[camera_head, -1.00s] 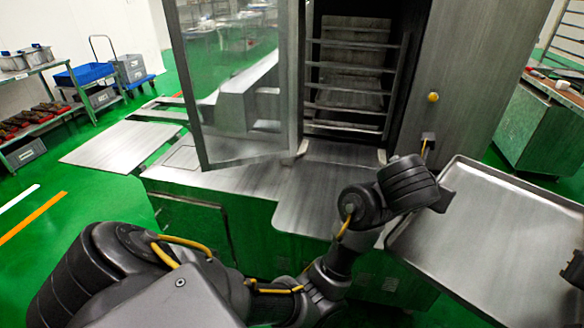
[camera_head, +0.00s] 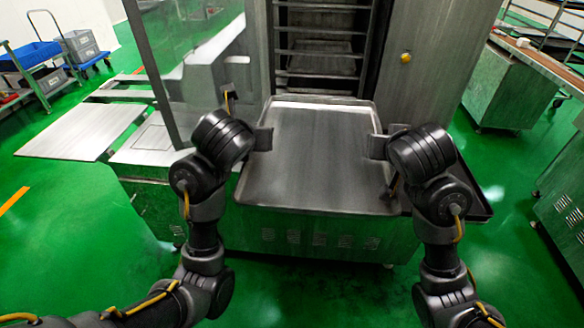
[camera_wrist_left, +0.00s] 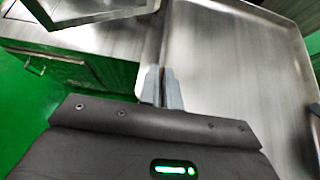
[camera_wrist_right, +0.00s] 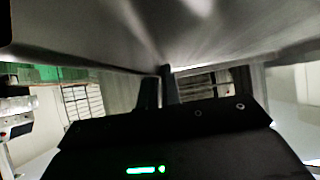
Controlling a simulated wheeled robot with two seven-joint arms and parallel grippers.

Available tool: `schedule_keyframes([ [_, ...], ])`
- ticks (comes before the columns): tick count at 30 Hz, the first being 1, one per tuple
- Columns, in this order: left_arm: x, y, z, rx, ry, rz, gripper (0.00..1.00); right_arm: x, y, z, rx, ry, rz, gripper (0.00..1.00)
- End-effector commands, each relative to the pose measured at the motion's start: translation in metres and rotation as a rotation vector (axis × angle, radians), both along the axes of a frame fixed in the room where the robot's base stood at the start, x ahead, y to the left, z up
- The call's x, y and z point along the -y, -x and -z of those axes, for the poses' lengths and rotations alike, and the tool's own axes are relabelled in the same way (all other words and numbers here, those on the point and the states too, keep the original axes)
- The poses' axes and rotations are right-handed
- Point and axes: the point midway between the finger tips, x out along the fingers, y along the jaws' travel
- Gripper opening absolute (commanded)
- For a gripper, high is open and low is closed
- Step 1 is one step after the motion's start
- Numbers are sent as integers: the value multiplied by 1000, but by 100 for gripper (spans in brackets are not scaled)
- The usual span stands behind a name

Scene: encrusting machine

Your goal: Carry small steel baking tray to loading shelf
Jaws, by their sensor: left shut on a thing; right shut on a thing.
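The steel baking tray (camera_head: 310,165) is a flat, empty grey tray with a raised rim. It is held up in front of the open steel cabinet. My left gripper (camera_head: 264,139) is shut on its left rim, and my right gripper (camera_head: 378,147) is shut on its right rim. The left wrist view shows the fingers (camera_wrist_left: 162,85) on the rim of the tray (camera_wrist_left: 235,75). The right wrist view shows the fingers (camera_wrist_right: 158,88) at a metal edge. Shelf rails (camera_head: 320,53) show inside the cabinet behind the tray. The tray hides the surface below it.
The cabinet's glazed door (camera_head: 200,70) stands open at the left. A steel worktop (camera_head: 140,150) lies left of the tray. A dark-edged surface (camera_head: 478,203) shows behind my right arm. The green floor in front is clear.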

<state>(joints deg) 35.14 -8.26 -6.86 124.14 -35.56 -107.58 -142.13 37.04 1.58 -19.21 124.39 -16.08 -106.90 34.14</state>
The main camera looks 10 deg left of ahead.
Motion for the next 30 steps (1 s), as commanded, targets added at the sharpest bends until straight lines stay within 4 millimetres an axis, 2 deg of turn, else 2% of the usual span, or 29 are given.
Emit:
schedule_keyframes([
  [11, -4, 0, 0, -2, -2, -8, 0, 4, -1, 0, -2, 1, 9, 0],
  [16, -4, -2, 8, -3, -3, -9, 0, 4, -2, 8, -3, 3, 9, 0],
  [20, -5, -4, 24, -4, -4, -9, 0, 5, -5, 23, -4, 3, 9, 0],
  [30, -5, -15, 74, -3, -6, -9, 0, 5, -15, 74, -4, 5, 10, 0],
])
